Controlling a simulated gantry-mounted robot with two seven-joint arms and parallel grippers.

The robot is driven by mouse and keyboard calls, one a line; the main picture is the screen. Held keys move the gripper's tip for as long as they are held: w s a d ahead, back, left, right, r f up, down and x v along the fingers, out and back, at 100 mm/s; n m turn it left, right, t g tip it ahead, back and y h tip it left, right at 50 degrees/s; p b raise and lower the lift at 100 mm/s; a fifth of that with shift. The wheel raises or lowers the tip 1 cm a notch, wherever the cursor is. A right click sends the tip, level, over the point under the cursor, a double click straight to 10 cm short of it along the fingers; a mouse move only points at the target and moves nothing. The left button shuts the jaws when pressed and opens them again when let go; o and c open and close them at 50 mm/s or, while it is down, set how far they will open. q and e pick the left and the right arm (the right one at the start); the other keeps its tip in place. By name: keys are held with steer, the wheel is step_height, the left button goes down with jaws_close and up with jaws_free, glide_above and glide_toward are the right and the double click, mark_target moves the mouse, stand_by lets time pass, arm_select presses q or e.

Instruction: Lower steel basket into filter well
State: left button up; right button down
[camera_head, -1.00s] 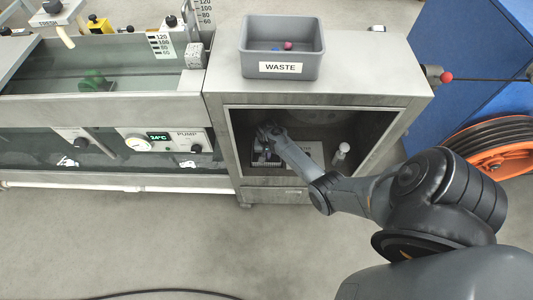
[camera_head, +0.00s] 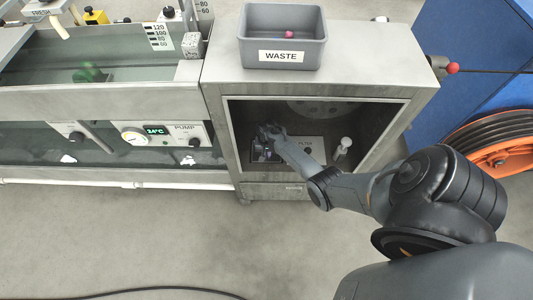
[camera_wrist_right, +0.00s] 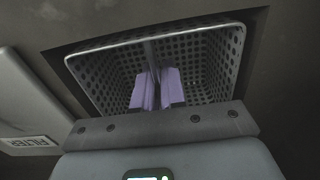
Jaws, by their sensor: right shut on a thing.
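The steel basket (camera_wrist_right: 215,58) shows in the right wrist view as a perforated square bin with a bright wire rim. My right gripper (camera_wrist_right: 158,90) is shut on the basket's thin upright handle, with lilac pads on either side. The basket is inside the dark square opening of the filter well (camera_wrist_right: 253,50), with its rim close to the opening's edges. I cannot tell whether it touches the bottom. In the head view my right gripper (camera_head: 266,140) reaches into the cabinet and mostly hides the basket. My left gripper is not in view.
The steel cabinet (camera_head: 222,70) has walls and a top close around my right arm. A pale bottle (camera_head: 343,147) stands at the right inside it. A plate labelled FILTER (camera_wrist_right: 28,105) lies beside the well. A grey WASTE bin (camera_head: 282,60) stands on top.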

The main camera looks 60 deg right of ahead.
steer(key=c, duration=1.1)
jaws_free()
